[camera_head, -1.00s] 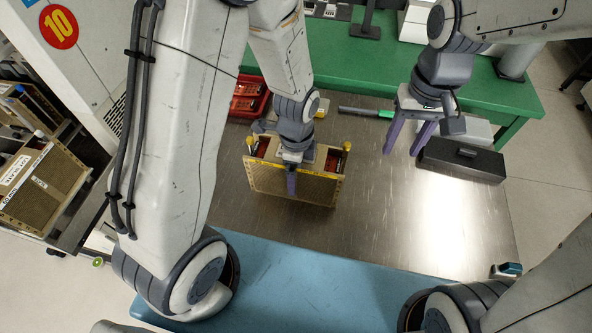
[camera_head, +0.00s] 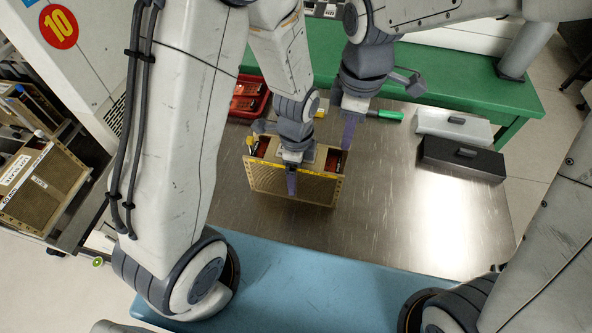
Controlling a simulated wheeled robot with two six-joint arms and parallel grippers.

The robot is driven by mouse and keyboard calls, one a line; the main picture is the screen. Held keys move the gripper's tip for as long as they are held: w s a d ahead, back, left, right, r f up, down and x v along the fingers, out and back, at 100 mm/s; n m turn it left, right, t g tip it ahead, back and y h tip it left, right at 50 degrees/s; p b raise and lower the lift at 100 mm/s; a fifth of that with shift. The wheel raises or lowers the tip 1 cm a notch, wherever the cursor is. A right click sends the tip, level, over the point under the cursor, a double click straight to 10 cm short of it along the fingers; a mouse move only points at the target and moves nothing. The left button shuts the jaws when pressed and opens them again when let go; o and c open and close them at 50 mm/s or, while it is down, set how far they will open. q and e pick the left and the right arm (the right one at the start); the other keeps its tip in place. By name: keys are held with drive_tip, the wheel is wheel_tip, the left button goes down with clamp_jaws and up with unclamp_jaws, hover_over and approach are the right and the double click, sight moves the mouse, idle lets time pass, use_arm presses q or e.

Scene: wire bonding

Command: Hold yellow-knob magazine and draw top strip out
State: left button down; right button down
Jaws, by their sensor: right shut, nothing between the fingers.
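The magazine (camera_head: 318,188), a tan perforated box with a yellow stripe along its front top edge, stands on the steel table. Dark red contents show at its open top. The left gripper (camera_head: 291,184) reaches down over the magazine's front wall, one purple finger showing against the outside; the other finger is hidden, and it appears clamped on the wall. The right gripper (camera_head: 348,134) is shut and empty, its purple fingers pointing down at the magazine's back right corner. The top strip cannot be singled out.
A red bin (camera_head: 247,98) stands behind the magazine. A black case (camera_head: 463,158) and a light grey case (camera_head: 454,127) lie at the right. A green-ended tool (camera_head: 389,115) lies at the back. Other magazines (camera_head: 37,187) stand far left. The table's right front is clear.

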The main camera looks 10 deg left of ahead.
sight(339, 165)
drive_tip(key=shift+a+f+n, duration=0.15)
drive_tip(key=shift+a+n, duration=0.05)
drive_tip(key=shift+n, duration=0.1)
drive_tip(key=shift+f, duration=2.9)
drive_tip(key=shift+f, duration=0.15)
drive_tip(key=shift+d, duration=2.5)
drive_tip(key=shift+r, duration=2)
